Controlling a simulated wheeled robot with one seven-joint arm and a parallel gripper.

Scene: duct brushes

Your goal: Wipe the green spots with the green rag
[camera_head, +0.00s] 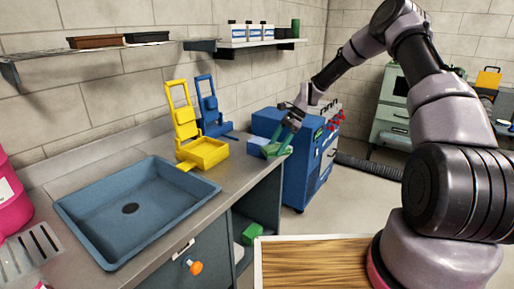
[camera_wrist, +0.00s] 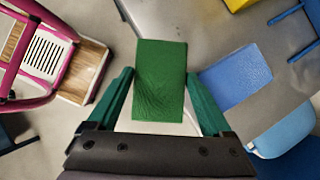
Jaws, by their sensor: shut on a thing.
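My gripper (camera_head: 287,128) is over the right end of the metal counter (camera_head: 236,173). In the wrist view its teal fingers (camera_wrist: 160,82) are shut on the green rag (camera_wrist: 160,62), a flat dark green rectangle. In the head view the green rag (camera_head: 279,151) shows small beneath the gripper, close to the counter's edge; I cannot tell whether it touches the surface. A blue rag (camera_wrist: 236,76) lies on the counter just right of it in the wrist view, and it also shows in the head view (camera_head: 257,146). I can make out no green spots.
A blue sink (camera_head: 130,210) fills the counter's left part. A yellow brush holder (camera_head: 205,153) and a blue one (camera_head: 211,115) stand behind. A blue machine (camera_head: 310,165) stands on the floor beyond the counter's end. A green object (camera_head: 251,232) sits in the open space below.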

